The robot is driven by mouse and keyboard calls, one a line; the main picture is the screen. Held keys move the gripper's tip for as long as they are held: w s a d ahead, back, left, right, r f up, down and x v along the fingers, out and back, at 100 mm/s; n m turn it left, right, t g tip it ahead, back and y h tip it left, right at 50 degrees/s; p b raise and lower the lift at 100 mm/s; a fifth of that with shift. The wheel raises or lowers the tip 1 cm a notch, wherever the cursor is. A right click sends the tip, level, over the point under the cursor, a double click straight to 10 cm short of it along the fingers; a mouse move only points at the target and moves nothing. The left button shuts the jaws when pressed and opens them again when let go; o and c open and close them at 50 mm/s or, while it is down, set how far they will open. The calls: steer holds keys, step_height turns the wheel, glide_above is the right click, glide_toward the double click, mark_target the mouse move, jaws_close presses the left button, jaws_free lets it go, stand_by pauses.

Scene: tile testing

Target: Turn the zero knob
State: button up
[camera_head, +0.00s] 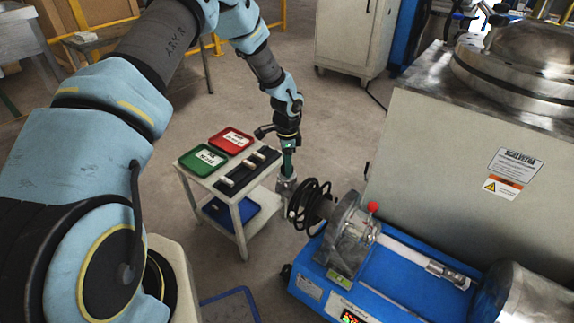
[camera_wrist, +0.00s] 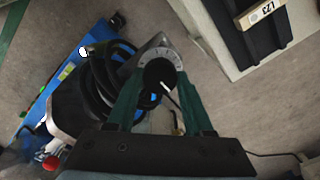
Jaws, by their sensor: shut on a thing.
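The zero knob (camera_wrist: 158,73) is a round black knob with a white pointer line, set in a grey dial (camera_wrist: 176,55) with marks around its rim. My gripper (camera_wrist: 160,80) has a green finger on each side of the knob and is shut on it. The pointer line slants to the lower right in the wrist view. In the head view my gripper (camera_head: 287,165) points down beside the cart, over a small grey metal housing (camera_head: 286,188). The knob itself is hidden there.
A white cart (camera_head: 237,207) with a green tray (camera_head: 203,160), a red tray (camera_head: 231,140) and a black rack with tiles stands left of my gripper. A coiled black hose (camera_head: 310,207) and a blue machine (camera_head: 375,277) are close on the right. Open floor lies behind.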

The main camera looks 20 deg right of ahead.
steer(key=shift+n, duration=0.3)
jaws_close()
steer(key=n, duration=0.4)
steer(key=shift+n+p, duration=0.3)
steer(key=n, duration=0.5)
steer(key=shift+p, duration=0.3)
steer(key=n, duration=0.5)
steer(key=shift+n+p, duration=0.35)
steer(key=shift+n, duration=0.05)
steer(key=n, duration=0.5)
steer(key=shift+n+p, duration=0.3)
steer(key=shift+p, duration=0.05)
steer(key=o, duration=1.3)
jaws_free()
